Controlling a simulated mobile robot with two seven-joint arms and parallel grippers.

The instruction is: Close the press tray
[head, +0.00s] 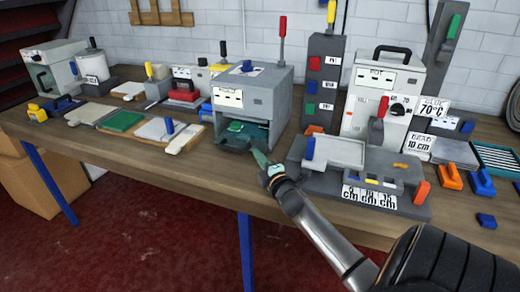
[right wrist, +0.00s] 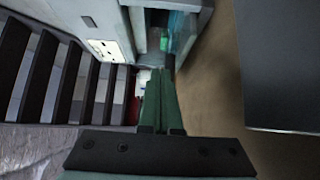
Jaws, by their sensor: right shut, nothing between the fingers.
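The press (head: 252,100) is a grey box with a white label, standing mid-table. Its dark tray (head: 232,146) sticks out a little from the opening at the lower front, and something green (head: 238,127) lies in it. My right gripper (head: 262,160) is shut and empty, with its green fingers at the front right of the tray. I cannot tell whether they touch it. In the right wrist view the shut fingers (right wrist: 160,85) point towards the press (right wrist: 105,25); the tray is hard to make out there. My left gripper is not in view.
A grey fixture (head: 340,152) with an orange handle stands close on the right. A colour-button tower (head: 322,85) and the pot machine (head: 380,90) stand behind it. Boards and a green pad (head: 122,121) lie to the left. The table's front edge is clear before the press.

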